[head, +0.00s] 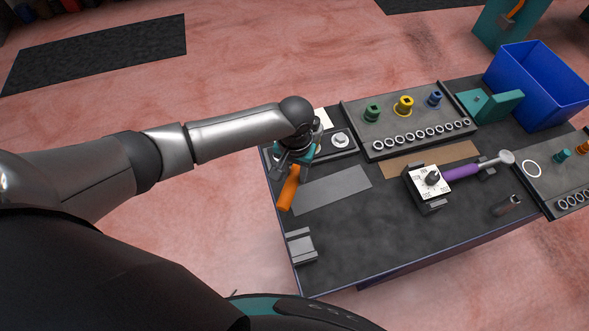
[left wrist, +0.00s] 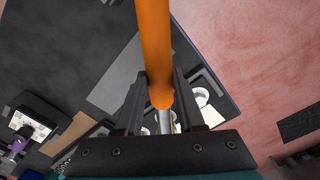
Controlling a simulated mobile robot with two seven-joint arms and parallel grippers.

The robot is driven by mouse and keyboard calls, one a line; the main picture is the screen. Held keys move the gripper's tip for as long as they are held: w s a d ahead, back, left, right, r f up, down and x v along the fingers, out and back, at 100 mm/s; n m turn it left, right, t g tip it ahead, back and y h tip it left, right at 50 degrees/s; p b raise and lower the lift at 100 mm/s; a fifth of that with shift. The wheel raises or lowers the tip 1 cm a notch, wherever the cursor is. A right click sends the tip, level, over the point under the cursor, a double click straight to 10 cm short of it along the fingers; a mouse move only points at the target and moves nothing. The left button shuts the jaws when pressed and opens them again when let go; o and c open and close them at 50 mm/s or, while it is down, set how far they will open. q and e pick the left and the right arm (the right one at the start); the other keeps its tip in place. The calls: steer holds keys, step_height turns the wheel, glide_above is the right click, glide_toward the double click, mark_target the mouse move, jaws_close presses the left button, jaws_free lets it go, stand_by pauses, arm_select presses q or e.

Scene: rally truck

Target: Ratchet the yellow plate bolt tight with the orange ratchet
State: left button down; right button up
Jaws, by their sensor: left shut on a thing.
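The orange ratchet's handle (head: 288,190) sticks out below my left gripper (head: 297,163) at the left end of the bench. In the left wrist view the orange handle (left wrist: 155,45) runs between the fingers of my left gripper (left wrist: 163,88), which is shut on it. The ratchet's metal shaft (left wrist: 165,122) shows past the handle; its head is hidden behind the gripper. A dark plate (head: 343,150) with a silver round bolt (head: 340,139) lies just right of the gripper. My right gripper is not in view.
A tray (head: 380,151) of sockets with green, yellow (head: 404,104) and blue ones stands behind. A blue bin (head: 540,85) stands at back right. The bench's front middle (head: 360,235) is clear.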

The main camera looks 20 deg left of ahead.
arm_select(q)
steer(key=shift+w, duration=0.1)
stand_by(0.6)
steer(key=shift+p, duration=0.4)
steer(key=shift+p, duration=0.7)
stand_by(0.8)
steer(key=shift+f+b, duration=0.7)
steer(key=shift+f, duration=0.35)
stand_by(0.4)
steer(key=c, duration=1.1)
jaws_free()
jaws_close()
